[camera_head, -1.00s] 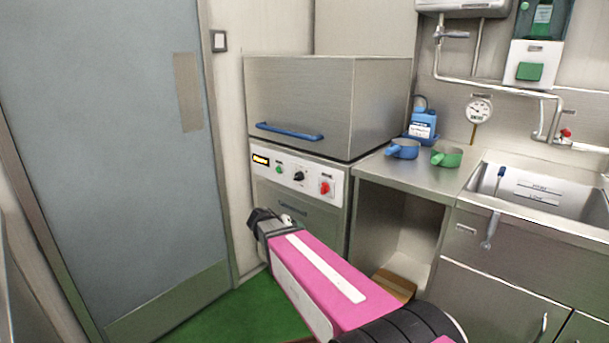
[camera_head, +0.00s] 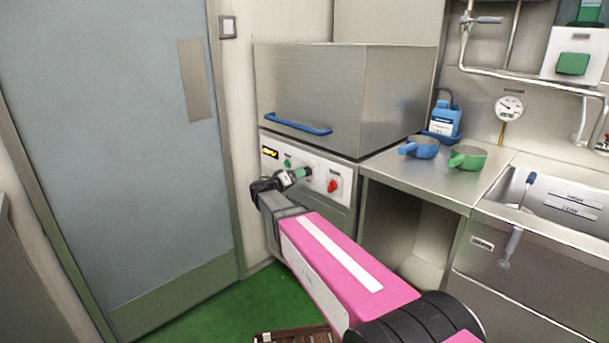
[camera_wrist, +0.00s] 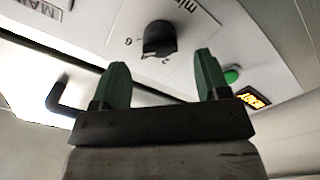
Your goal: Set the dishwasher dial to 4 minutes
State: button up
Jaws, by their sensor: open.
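The dishwasher (camera_head: 345,95) is a steel box with a blue handle, above a white control panel. Its black dial (camera_wrist: 160,38) shows in the wrist view between and beyond my fingertips, with "min" and a "6" printed near it. Which mark the pointer is at, I cannot tell. My gripper (camera_head: 302,174) is open, with green fingertips in front of the panel. In the wrist view my gripper (camera_wrist: 158,78) has its two fingers apart, with nothing between them, short of the dial. In the head view the gripper hides most of the dial.
A green button (camera_wrist: 232,75) and a lit display (camera_head: 270,153) are beside the dial. A red switch (camera_head: 333,186) is to its right. A blue pan (camera_head: 424,148) and a green pan (camera_head: 470,158) stand on the counter. A door (camera_head: 120,150) is at the left.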

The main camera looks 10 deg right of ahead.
jog(key=shift+x, duration=2.45)
jog(key=c, duration=0.9)
